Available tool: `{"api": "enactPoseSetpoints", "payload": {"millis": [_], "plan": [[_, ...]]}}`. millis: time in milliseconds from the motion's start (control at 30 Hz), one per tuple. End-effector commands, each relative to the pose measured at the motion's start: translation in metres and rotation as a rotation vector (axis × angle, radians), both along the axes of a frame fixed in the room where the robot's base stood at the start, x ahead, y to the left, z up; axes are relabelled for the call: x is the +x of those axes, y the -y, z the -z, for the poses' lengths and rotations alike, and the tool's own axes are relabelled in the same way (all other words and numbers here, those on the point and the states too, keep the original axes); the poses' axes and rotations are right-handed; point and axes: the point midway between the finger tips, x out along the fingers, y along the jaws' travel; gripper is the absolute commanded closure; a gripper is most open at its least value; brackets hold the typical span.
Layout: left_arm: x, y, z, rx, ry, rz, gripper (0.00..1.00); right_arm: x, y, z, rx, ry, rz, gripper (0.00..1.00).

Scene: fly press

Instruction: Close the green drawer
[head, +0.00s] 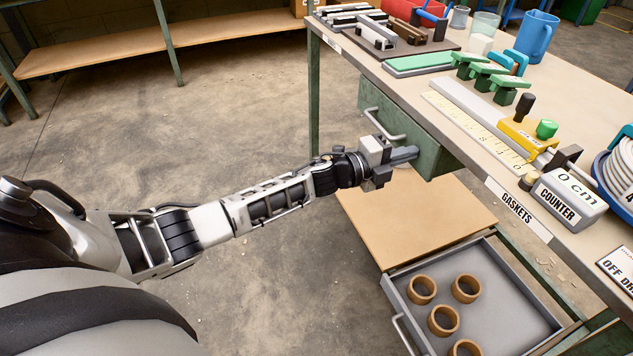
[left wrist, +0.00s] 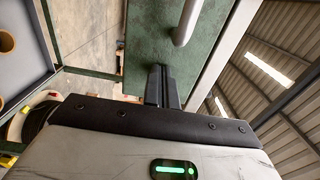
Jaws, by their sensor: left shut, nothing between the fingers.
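The green drawer (head: 408,128) hangs under the workbench top, with a pale bar handle (head: 378,124) on its front. How far it stands out from the bench is hard to tell. My left gripper (head: 408,155) is shut and empty, its fingers in front of the lower right part of the drawer front, beside the handle. In the left wrist view the shut fingers (left wrist: 163,86) point at the green drawer front (left wrist: 150,40), with the handle (left wrist: 187,22) just to their right. Whether they touch the front is unclear. My right gripper is not in view.
Below, a grey drawer (head: 538,339) stands open with several brown rings inside. A wooden shelf (head: 415,215) lies under the green drawer. The bench top holds a counter block (head: 565,199), green clamps (head: 490,78) and a blue jug (head: 536,36). The floor at left is clear.

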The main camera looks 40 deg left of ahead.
Motion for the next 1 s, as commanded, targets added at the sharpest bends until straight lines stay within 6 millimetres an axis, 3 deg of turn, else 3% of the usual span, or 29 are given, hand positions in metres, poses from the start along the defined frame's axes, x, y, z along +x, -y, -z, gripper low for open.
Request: {"api": "enactPoseSetpoints", "payload": {"millis": [367, 533, 733, 1000], "plan": [[0.004, 0.006, -0.005, -0.003, 0.006, -0.002, 1.0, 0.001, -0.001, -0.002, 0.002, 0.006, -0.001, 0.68], [-0.003, 0.001, -0.006, -0.003, 0.006, 0.003, 1.0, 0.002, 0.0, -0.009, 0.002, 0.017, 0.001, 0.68], [-0.029, -0.018, -0.003, -0.001, 0.001, 0.014, 1.0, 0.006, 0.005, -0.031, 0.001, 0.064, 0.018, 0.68], [-0.079, -0.052, -0.002, -0.001, 0.001, 0.016, 1.0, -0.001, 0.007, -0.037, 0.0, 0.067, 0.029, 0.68]]}}
